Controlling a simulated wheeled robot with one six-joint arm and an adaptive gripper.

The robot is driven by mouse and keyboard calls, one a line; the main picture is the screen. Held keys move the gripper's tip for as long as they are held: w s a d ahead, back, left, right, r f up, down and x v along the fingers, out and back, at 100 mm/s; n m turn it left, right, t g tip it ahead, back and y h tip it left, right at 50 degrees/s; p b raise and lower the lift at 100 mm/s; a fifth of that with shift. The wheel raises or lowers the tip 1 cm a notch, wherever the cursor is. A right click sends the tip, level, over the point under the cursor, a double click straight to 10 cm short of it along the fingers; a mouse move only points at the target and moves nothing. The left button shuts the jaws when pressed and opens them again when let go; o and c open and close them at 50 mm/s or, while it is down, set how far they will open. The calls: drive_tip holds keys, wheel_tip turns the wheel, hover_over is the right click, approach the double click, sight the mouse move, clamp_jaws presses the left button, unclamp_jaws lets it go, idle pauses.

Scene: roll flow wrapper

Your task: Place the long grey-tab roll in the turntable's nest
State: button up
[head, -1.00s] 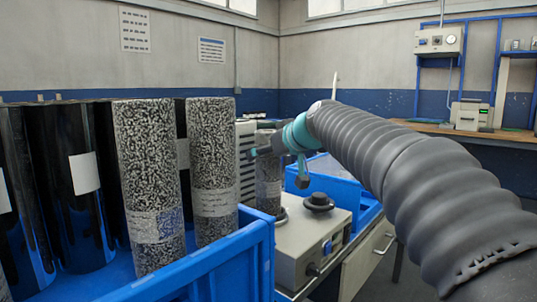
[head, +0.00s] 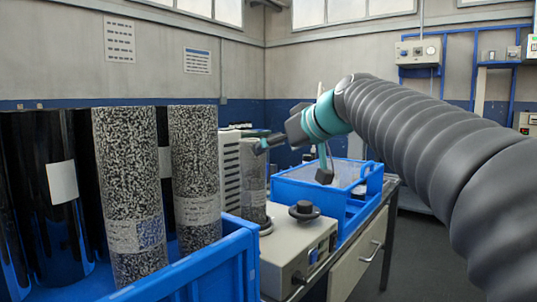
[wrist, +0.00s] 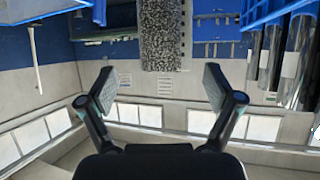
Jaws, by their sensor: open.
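A speckled black-and-white roll (head: 253,180) stands upright on a round base on top of a grey machine (head: 290,258); its lower end is partly hidden by that base. No grey tab can be made out on it. My gripper (head: 297,158) is to its right, near its top, with one finger close to the roll's upper edge. In the wrist view my gripper (wrist: 160,88) is open, with nothing between the fingers, and a speckled roll (wrist: 161,35) shows beyond them. Two larger-looking speckled rolls (head: 130,190) (head: 195,175) stand upright in a blue crate (head: 215,262).
Several dark glossy rolls (head: 50,190) with white labels stand at the left. A black knob (head: 303,210) sits on the machine. A blue bin (head: 310,183) with a clear top is behind it. A wall-side bench with equipment is at the right.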

drive_tip(key=shift+s+d+r, duration=0.15)
drive_tip(key=shift+s, duration=0.1)
drive_tip(key=s+d+f+m+g+h, duration=0.1)
drive_tip(key=s+d+f, duration=0.3)
drive_tip(key=s+f, duration=0.5)
drive_tip(key=s+d+f+m+g+h, duration=0.2)
drive_tip(key=s+d+f+m+h, duration=0.1)
drive_tip(key=s+f, duration=0.7)
drive_tip(key=s+d+f+m+g+h, duration=0.1)
drive_tip(key=s+d+f+m+h, duration=0.2)
drive_tip(key=s+d+f, duration=0.3)
drive_tip(key=s+f, duration=0.4)
drive_tip(key=f, duration=0.6)
drive_tip(key=shift+g, duration=0.4)
